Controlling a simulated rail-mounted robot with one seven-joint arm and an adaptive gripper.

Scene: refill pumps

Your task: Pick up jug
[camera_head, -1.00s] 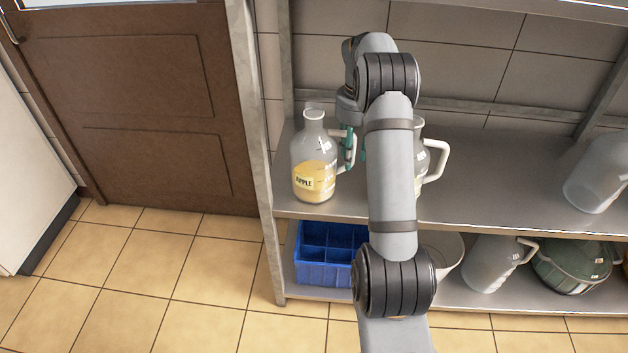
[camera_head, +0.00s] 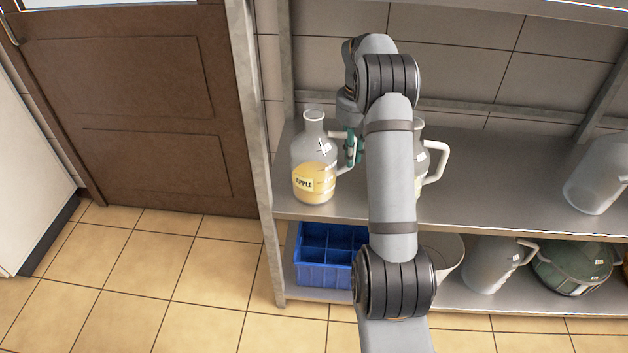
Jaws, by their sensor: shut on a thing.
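A clear jug (camera_head: 313,155) with a white handle stands upright on the left part of the upper shelf. It holds yellow liquid and carries a label reading "APPLE". My gripper (camera_head: 352,148), with green fingers, is at the handle on the jug's right side and is shut on it. My arm hides part of the gripper. A second jug with a white handle (camera_head: 437,160) stands to the right, mostly hidden behind my arm.
The metal upper shelf (camera_head: 500,180) has free room right of the second jug. A shelf post (camera_head: 257,150) stands close left.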

